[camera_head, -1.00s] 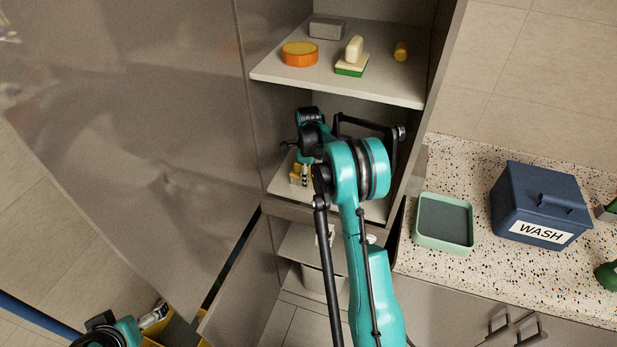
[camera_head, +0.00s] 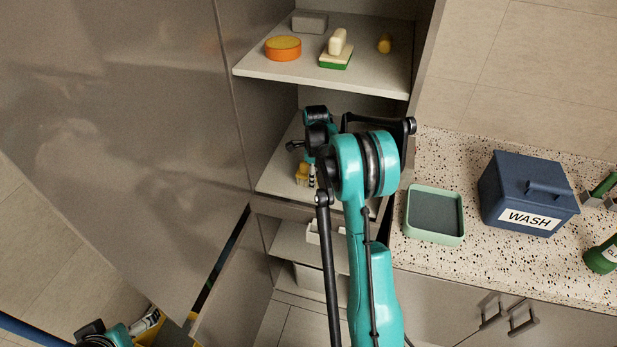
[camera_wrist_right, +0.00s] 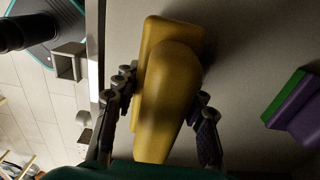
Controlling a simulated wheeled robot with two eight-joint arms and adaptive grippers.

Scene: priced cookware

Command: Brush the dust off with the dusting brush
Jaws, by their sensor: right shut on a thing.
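My right gripper (camera_head: 308,180) reaches into the cabinet's middle compartment, largely hidden in the head view by my own arm. In the right wrist view its fingers (camera_wrist_right: 163,88) stand on both sides of a yellow tool (camera_wrist_right: 165,105) and are shut on it. The tool has a block-like base and a rounded handle. Its underside is hidden, so I cannot tell whether it has bristles. A small yellow part of it shows in the head view (camera_head: 302,172). My left gripper (camera_head: 147,321) is at the bottom left edge, partly cut off; its opening is unclear. I cannot make out dust.
The upper shelf (camera_head: 262,68) holds an orange round item (camera_head: 283,48), a green-and-cream handled block (camera_head: 337,50), a grey block (camera_head: 309,21) and a small yellow piece (camera_head: 385,43). A green tray (camera_head: 434,238) and blue WASH bin (camera_head: 525,195) stand on the right counter. A purple-green block (camera_wrist_right: 298,108) lies beside the tool.

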